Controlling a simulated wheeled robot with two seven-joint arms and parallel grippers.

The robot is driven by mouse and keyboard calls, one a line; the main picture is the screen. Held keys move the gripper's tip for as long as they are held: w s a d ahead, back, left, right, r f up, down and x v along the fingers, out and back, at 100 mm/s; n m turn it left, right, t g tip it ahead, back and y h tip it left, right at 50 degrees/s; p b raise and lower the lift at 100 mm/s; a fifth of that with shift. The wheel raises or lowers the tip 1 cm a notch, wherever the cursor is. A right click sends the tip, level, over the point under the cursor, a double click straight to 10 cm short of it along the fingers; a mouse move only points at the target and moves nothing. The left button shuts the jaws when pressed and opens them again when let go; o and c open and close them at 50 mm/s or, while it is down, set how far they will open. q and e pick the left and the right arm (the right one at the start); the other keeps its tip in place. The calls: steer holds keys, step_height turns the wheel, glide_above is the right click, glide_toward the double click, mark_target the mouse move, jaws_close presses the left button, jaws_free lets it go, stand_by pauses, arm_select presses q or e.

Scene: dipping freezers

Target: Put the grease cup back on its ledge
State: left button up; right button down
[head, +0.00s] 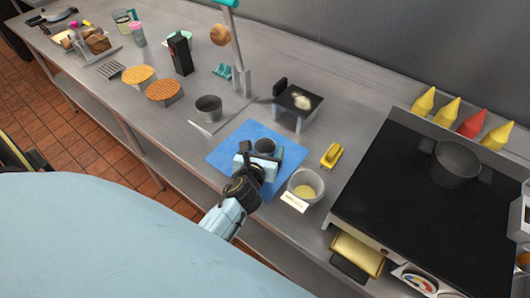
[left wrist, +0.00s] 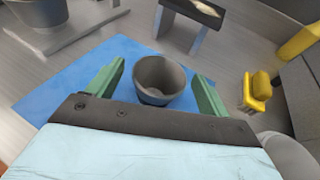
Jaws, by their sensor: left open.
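A small dark grey cup (head: 265,146), which I take to be the grease cup, stands upright on a blue mat (head: 226,155). It also shows in the left wrist view (left wrist: 160,80), where its inside looks empty. My left gripper (head: 263,157) is open. In the left wrist view its green fingers (left wrist: 157,90) stand on either side of the cup, with visible gaps. I cannot tell for sure which surface is the ledge; a yellow-topped shelf (head: 356,254) juts out at the front of the griddle (head: 420,190). My right gripper is not in view.
A bowl of yellow contents (head: 305,184) stands right of the mat, with a yellow-handled tool (head: 331,155) behind it. Several squeeze bottles (head: 471,122) line the griddle's back.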

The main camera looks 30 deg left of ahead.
arm_select(q)
steer(key=shift+x, duration=0.95)
steer(key=shift+r, duration=0.1)
steer(key=c, duration=1.2)
